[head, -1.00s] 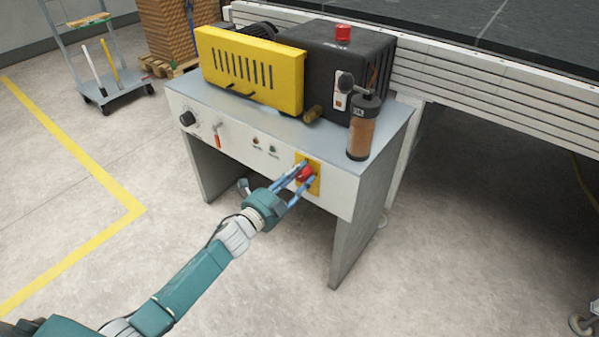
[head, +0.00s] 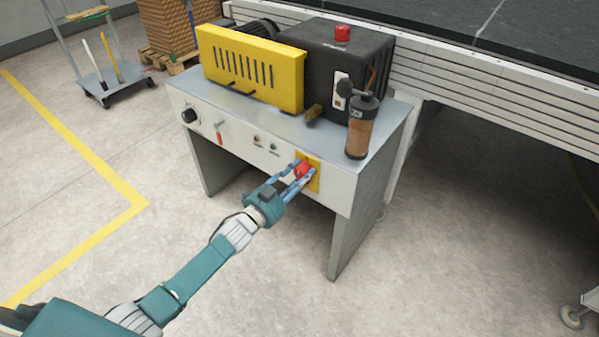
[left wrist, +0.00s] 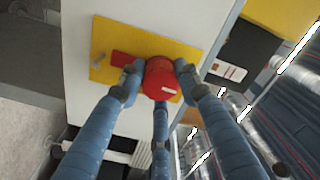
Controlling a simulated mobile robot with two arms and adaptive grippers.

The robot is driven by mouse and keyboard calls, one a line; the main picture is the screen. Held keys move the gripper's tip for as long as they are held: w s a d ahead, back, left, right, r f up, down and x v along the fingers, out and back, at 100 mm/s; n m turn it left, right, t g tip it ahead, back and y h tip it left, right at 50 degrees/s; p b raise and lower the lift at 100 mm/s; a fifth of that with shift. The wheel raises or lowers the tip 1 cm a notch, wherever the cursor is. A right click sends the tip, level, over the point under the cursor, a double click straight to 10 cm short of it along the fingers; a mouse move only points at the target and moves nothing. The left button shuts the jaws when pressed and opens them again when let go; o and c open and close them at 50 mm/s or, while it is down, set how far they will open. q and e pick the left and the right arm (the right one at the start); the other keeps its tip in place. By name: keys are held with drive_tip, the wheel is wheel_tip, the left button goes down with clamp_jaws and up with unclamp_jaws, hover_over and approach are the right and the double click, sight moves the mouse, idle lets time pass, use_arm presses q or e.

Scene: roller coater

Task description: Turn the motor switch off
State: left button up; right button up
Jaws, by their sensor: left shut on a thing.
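A red rotary switch (head: 303,169) sits on a yellow plate (head: 314,181) at the right end of the white control panel. My left gripper (head: 301,174) is at the switch, its blue fingers shut around the red knob. In the left wrist view, the fingertips touch both sides of the red knob (left wrist: 160,78), and a third finger lies below it. A red bar of the switch points left along the yellow plate (left wrist: 190,55) there. The fingers hide part of the knob. My right gripper is out of view.
The panel also holds a black dial (head: 189,115), a small red-handled lever (head: 219,132) and small indicator lights. A yellow vented cover (head: 250,70), a black box (head: 335,60) and a brown cylinder (head: 362,130) stand on top. The floor in front is clear.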

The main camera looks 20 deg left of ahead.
use_arm(q)
drive_tip(key=shift+n, duration=0.3)
drive_tip(key=o, duration=1.2)
drive_tip(key=shift+c, duration=0.2)
drive_tip(key=shift+s, duration=0.15)
drive_tip(key=v, duration=1.1)
drive_tip(key=shift+s+a, duration=0.2)
drive_tip(key=shift+s, duration=0.15)
